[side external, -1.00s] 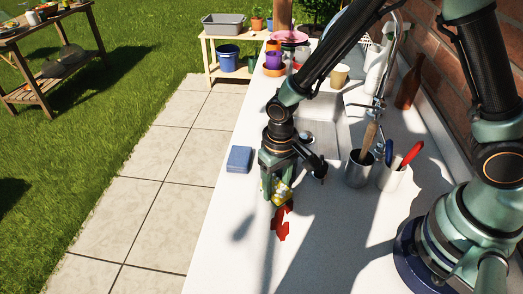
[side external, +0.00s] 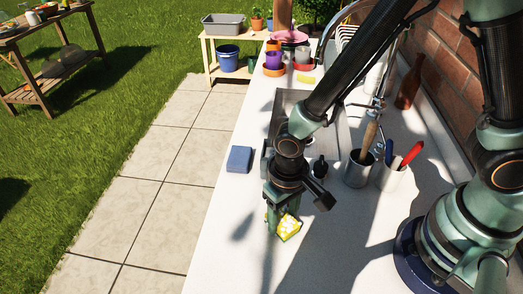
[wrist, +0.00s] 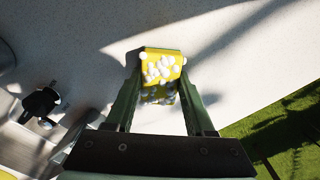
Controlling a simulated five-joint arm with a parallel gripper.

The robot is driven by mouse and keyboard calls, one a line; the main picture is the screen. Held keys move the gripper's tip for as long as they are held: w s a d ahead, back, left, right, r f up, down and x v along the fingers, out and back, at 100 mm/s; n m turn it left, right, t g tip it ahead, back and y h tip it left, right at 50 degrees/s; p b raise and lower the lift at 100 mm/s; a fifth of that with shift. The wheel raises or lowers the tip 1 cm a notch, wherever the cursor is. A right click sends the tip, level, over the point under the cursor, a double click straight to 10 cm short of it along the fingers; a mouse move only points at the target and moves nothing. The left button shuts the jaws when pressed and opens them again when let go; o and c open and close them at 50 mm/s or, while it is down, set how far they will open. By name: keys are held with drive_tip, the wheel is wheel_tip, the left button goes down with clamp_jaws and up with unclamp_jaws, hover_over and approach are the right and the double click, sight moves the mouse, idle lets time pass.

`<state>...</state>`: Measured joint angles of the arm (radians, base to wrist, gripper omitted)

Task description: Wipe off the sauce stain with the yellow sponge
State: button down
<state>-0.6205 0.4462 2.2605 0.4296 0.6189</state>
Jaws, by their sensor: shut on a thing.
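The yellow sponge (side external: 289,228), dotted with white foam, is between the fingers of my gripper (side external: 275,218), low over the white countertop in the side view. In the wrist view the sponge (wrist: 162,66) sits between both fingers of my gripper (wrist: 160,85), which is shut on it. I cannot tell for sure whether the sponge touches the counter. No red sauce shows in either current view; the sponge and gripper cover part of the spot where it was. The counter around the sponge looks white and clean.
A blue sponge-like block (side external: 239,159) lies at the counter's left edge. A sink (side external: 292,104) lies behind my gripper. The front of the counter is free.

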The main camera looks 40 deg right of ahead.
drive_tip(key=shift+s+d, duration=0.75)
drive_tip(key=shift+d, duration=0.05)
drive_tip(key=w+d, duration=0.2)
drive_tip(key=shift+w+d, duration=0.2)
drive_tip(key=shift+w, duration=0.2)
drive_tip(key=w+d, duration=0.3)
drive_tip(key=shift+w+a, duration=0.1)
drive_tip(key=shift+w, duration=0.15)
drive_tip(key=shift+w+a+r, duration=0.1)
drive_tip(key=shift+w+a, duration=0.45)
drive_tip(key=shift+a, duration=0.05)
drive_tip(key=s+a, duration=0.4)
drive_tip(key=shift+s+a, duration=0.1)
drive_tip(key=shift+a, duration=0.05)
drive_tip(key=shift+s+a, duration=0.75)
wheel_tip(320, 180, up, 8)
